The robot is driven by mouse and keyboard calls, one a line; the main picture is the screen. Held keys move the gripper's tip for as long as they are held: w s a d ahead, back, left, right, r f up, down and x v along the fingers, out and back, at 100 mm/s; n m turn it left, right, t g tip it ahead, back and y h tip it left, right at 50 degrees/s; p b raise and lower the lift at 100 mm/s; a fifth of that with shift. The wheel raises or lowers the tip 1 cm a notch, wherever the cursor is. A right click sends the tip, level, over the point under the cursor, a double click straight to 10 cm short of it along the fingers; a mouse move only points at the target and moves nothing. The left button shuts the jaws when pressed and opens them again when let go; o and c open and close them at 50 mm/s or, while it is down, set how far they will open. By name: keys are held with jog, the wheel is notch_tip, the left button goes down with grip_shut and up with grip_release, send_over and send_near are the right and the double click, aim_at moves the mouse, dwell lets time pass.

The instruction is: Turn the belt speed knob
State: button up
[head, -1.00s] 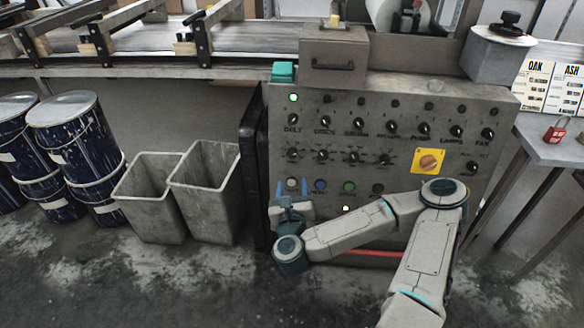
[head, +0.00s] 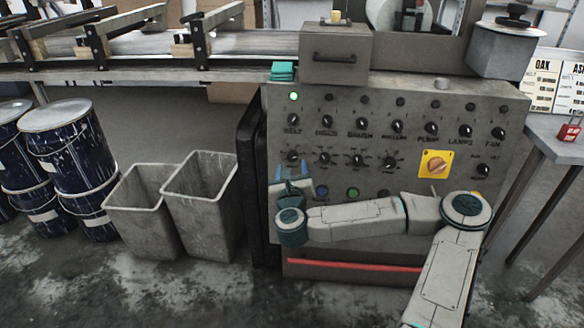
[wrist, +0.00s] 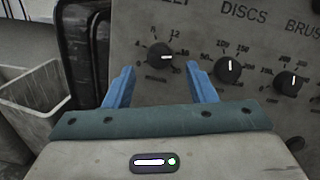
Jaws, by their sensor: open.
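The belt speed knob (wrist: 160,57) is a round black knob with a white pointer line, on a dial marked 4, 8, 12 under the partly cut-off BELT label. Its pointer lies near level in the wrist view. In the head view the knob (head: 293,157) is at the left end of the dial row on the grey control panel (head: 400,92). My gripper (head: 291,171) is open and empty just below it. In the wrist view the blue fingertips (wrist: 160,70) are left and right of the knob; I cannot tell how far they are from the panel.
The discs dial (wrist: 228,70) and brush dial (wrist: 287,83) are close on the right. A green lamp (head: 294,96) is lit. Grey bins (head: 200,205) and blue drums (head: 65,150) stand left. Floor between is open.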

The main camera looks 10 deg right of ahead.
aim_at(292, 158)
jog(key=shift+x, duration=1.8)
jog(key=c, duration=1)
jog(key=shift+r+n, duration=0.15)
jog(key=shift+n, duration=0.25)
